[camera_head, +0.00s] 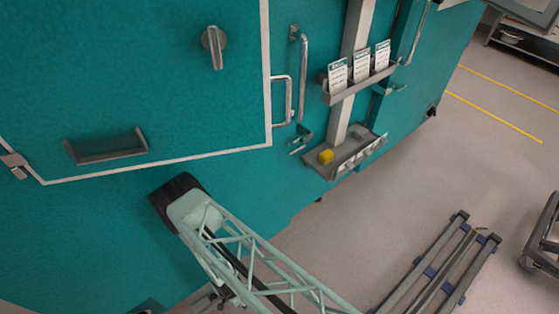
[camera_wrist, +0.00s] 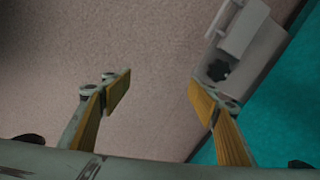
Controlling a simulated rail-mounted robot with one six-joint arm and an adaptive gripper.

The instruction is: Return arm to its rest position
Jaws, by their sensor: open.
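My gripper (camera_wrist: 160,96) is open in the wrist view, its two yellow-padded fingers spread wide with nothing between them. It points toward the bare brownish floor (camera_wrist: 110,40). In the head view my pale green lattice arm runs from the lower edge up to a dark-capped joint in front of the teal chamber. My gripper cannot be clearly made out in that view.
The teal chamber wall (camera_head: 230,190) stands close to my arm. A grey rail frame (camera_head: 445,265) lies at lower right. Floor between is clear.

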